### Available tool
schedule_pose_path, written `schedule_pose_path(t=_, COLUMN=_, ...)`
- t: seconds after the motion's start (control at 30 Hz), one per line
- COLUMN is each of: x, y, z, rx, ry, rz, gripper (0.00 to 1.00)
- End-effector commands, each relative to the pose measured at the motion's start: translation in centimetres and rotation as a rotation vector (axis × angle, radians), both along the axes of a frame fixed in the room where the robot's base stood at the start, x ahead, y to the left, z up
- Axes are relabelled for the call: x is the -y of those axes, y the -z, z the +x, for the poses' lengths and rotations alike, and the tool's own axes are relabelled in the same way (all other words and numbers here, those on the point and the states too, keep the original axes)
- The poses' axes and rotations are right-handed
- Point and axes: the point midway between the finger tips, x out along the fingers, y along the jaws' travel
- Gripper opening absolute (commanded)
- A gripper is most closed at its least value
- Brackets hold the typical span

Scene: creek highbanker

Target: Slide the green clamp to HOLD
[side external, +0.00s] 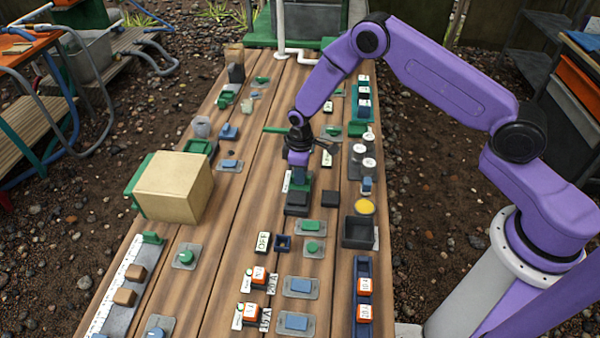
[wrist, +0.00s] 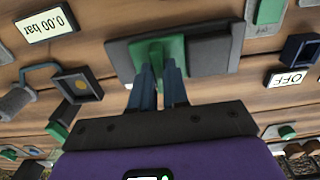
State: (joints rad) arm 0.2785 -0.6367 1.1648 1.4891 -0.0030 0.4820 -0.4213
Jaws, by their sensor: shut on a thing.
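The green clamp (wrist: 172,47) stands up from a dark grey slide base (wrist: 212,53) in the wrist view. My gripper (wrist: 160,82) has its two dark fingers closed on the clamp's upright part, one on each side. In the side external view my gripper (side external: 298,172) points down at the middle of the bench, with the dark base (side external: 297,199) just below it. The clamp is mostly covered by my gripper there. I cannot read a HOLD mark in either view.
An OFF label (side external: 264,242) stands near the base, beside a small blue square frame (side external: 283,243). A black tray with a yellow disc (side external: 364,207) is at right. A tan box (side external: 174,187) stands at left. A display (wrist: 48,24) reads 0.00 bar. Switches crowd the bench.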

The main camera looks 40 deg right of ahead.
Motion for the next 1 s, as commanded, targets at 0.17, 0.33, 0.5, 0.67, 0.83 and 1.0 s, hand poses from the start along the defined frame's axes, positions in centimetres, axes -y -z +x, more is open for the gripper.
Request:
schedule_pose_path(t=0.17, x=-0.69, y=0.11, z=-0.70, rx=-0.016, ry=-0.009, rz=-0.003, gripper=0.00)
schedule_pose_path(t=0.33, x=-0.89, y=0.15, z=-0.91, rx=-0.017, ry=-0.010, rz=-0.003, gripper=0.02)
schedule_pose_path(t=0.5, x=-0.97, y=0.17, z=-1.01, rx=-0.018, ry=-0.010, rz=-0.003, gripper=0.03)
schedule_pose_path(t=0.67, x=-1.04, y=0.21, z=-1.11, rx=-0.018, ry=-0.010, rz=-0.003, gripper=0.07)
schedule_pose_path(t=0.83, x=-1.01, y=0.22, z=-1.10, rx=-0.018, ry=-0.010, rz=-0.003, gripper=0.36)
schedule_pose_path(t=1.0, x=-0.89, y=0.18, z=-0.94, rx=-0.014, ry=-0.009, rz=-0.003, gripper=0.36)
